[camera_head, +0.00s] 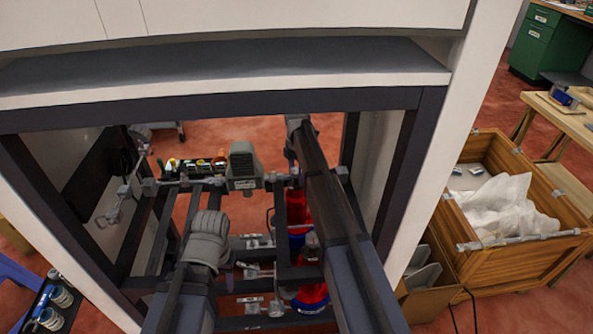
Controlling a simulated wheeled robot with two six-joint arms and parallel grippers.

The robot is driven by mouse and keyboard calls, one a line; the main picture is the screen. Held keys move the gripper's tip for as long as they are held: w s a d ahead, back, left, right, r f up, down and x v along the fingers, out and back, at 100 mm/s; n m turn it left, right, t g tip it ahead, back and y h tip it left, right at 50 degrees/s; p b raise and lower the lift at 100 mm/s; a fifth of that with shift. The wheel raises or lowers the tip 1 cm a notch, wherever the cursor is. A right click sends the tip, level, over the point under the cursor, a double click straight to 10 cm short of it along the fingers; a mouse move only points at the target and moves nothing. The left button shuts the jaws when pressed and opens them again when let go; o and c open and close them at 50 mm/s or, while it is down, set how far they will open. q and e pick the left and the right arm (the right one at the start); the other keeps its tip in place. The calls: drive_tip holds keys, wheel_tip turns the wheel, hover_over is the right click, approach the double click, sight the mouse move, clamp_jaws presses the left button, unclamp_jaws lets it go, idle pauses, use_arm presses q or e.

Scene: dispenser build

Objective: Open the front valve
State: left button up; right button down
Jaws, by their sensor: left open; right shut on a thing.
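A dark metal frame (283,235) stands inside the white cabinet opening. Small silver valve-like fittings (258,242) sit on its crossbars, with more lower down (250,300). I cannot tell which one is the front valve. Red cylinders with blue bands (312,292) stand behind and below the bars, partly covered by my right arm. My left arm reaches in from the bottom, its grey joint over the frame's left half. My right arm reaches further in, across the frame's right side. The fingertips of both grippers are hidden by the arms and frame, so contact with a valve does not show.
The white cabinet's dark shelf (220,68) crosses above the arms, and its right side wall (455,120) stands close to my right arm. A grey motor-like block (242,166) rises from the frame's back. An open wooden crate (530,262) stands at right.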

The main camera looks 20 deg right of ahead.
drive_tip(key=shift+c, duration=1.3)
unclamp_jaws()
drive_tip(key=shift+r, duration=0.15)
wheel_tip(320, 180, up, 7)
drive_tip(key=p, duration=0.7)
